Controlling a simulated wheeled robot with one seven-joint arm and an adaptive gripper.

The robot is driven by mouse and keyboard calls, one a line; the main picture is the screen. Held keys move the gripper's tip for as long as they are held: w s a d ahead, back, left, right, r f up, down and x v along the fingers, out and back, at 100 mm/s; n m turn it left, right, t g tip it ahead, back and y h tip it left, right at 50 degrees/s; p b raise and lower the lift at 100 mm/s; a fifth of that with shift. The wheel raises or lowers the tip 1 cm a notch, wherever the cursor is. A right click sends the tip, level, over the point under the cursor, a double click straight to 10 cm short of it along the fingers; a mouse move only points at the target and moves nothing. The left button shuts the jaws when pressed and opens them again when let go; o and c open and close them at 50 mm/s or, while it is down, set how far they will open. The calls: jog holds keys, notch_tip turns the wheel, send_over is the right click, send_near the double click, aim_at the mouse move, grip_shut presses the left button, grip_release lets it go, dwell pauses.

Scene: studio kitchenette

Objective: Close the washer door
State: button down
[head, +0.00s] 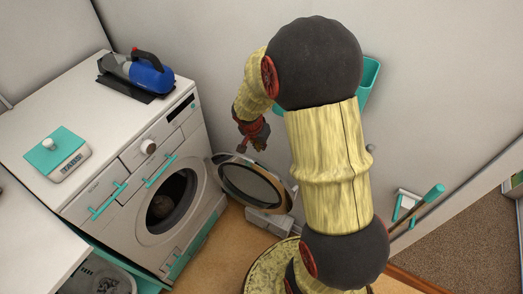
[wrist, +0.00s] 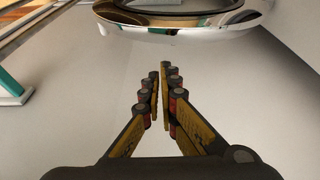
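The white washer (head: 195,135) stands at the left in the head view. Its round drum opening (head: 172,203) is uncovered, with a dark item inside. The washer door (head: 252,186), a dark glass disc with a pale rim, stands swung open to the right of the opening. My gripper (head: 251,146) is above and behind the door and looks apart from it. In the wrist view my fingers (wrist: 160,82) are separated by a narrow, empty gap. The door's rim (wrist: 185,24) crosses the top of that view, beyond the fingertips.
A blue handheld vacuum (head: 150,77) and a teal scale (head: 57,153) sit on the washer top. The pale wall (head: 430,80) is close behind my arm. A teal-handled tool (head: 433,193) leans at the right. A grey box (head: 268,220) lies below the door.

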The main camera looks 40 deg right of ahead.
jog(key=b+x, duration=0.2)
jog(key=x, duration=0.8)
jog(key=shift+b, duration=0.4)
jog(key=shift+s, duration=0.15)
